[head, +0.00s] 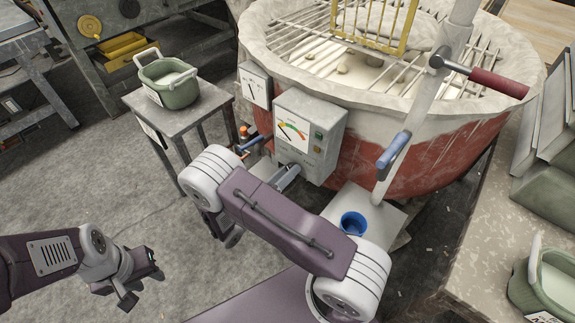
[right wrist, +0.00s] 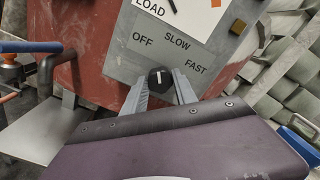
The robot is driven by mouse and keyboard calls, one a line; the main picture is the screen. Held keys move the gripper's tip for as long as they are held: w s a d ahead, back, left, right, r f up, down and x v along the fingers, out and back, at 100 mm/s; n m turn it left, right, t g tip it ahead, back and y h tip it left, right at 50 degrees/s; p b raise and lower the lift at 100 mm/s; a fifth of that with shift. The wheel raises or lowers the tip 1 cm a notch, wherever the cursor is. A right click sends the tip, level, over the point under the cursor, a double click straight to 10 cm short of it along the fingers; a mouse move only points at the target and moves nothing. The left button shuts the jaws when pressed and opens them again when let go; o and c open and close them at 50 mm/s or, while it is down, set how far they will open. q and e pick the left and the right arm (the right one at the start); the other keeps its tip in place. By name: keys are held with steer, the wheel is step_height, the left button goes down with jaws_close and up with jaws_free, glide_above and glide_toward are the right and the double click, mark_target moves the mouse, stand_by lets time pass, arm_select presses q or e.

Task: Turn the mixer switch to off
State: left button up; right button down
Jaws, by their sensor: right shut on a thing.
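The mixer (head: 390,150) is a red and white tub with a grey control box (head: 310,125) on its side. In the right wrist view, the black switch knob (right wrist: 160,77) sits on the panel below the labels OFF, SLOW and FAST. Its white mark points roughly upward, nearest SLOW; the exact angle is hard to tell. My right gripper (head: 285,178) is at the lower part of the box, and its fingers (right wrist: 159,88) are shut on the knob from both sides. The knob is hidden in the head view. My left gripper (head: 142,287) is open and empty above the floor.
A green bucket (head: 172,82) stands on a small metal table (head: 185,110) left of the mixer. A red-handled lever (head: 485,80) stands at the right. Floor around my left gripper is clear.

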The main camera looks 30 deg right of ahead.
steer(key=shift+n+p, duration=0.8)
steer(key=shift+n, duration=0.3)
steer(key=c, duration=1)
jaws_free()
steer(key=v, duration=0.9)
